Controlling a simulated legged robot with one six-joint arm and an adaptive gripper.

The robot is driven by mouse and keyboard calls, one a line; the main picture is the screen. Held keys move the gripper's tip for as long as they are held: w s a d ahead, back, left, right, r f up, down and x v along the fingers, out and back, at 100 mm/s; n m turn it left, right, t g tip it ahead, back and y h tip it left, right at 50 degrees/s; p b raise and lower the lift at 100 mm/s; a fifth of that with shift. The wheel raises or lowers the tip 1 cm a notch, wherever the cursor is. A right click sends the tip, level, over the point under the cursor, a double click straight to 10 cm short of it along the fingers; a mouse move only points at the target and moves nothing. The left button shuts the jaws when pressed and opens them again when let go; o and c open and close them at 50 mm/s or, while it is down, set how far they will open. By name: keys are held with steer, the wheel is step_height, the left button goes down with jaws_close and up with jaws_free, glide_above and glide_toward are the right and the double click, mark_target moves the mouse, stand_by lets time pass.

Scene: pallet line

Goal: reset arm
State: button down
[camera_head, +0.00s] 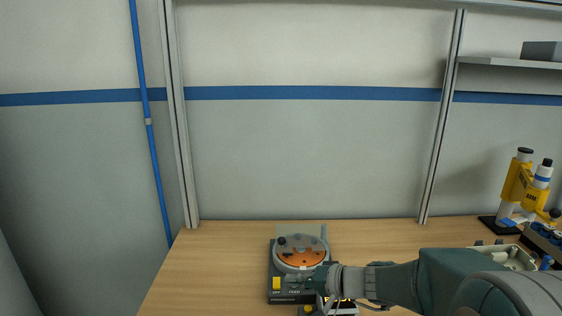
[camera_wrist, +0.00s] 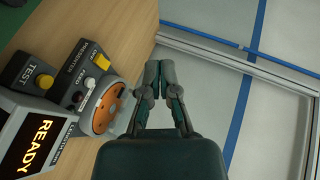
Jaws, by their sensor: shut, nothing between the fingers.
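My gripper (camera_wrist: 159,72) is shut and empty in the wrist view, its two fingertips together above the wooden table near its edge. In the head view, my arm reaches in from the lower right, and my gripper (camera_head: 318,280) shows in front of a dark device (camera_head: 285,296) with a round orange disc (camera_head: 302,258). My gripper partly hides the device's front. In the wrist view, the device is left of my gripper, and its orange disc (camera_wrist: 106,108) is close to the fingers in the picture. I cannot tell whether they touch.
A display reading READY (camera_wrist: 32,142) and a TEST box with a yellow button (camera_wrist: 44,81) stand beside the device. At the right are yellow-and-white tools (camera_head: 522,190) on a stand and a pale tray (camera_head: 512,254). The table's left part (camera_head: 205,270) is clear.

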steer(key=s+d+r+n+g+h, duration=0.25)
steer(key=s+h, duration=0.25)
steer(key=s, duration=0.9)
steer(key=s+d+r+t+h, duration=0.1)
steer(key=s+d+t+h, duration=0.1)
steer(key=s+d+h, duration=0.5)
steer(key=s+d, duration=0.2)
steer(key=shift+s+d+r+n, duration=0.25)
steer(key=shift+s+d+n, duration=0.1)
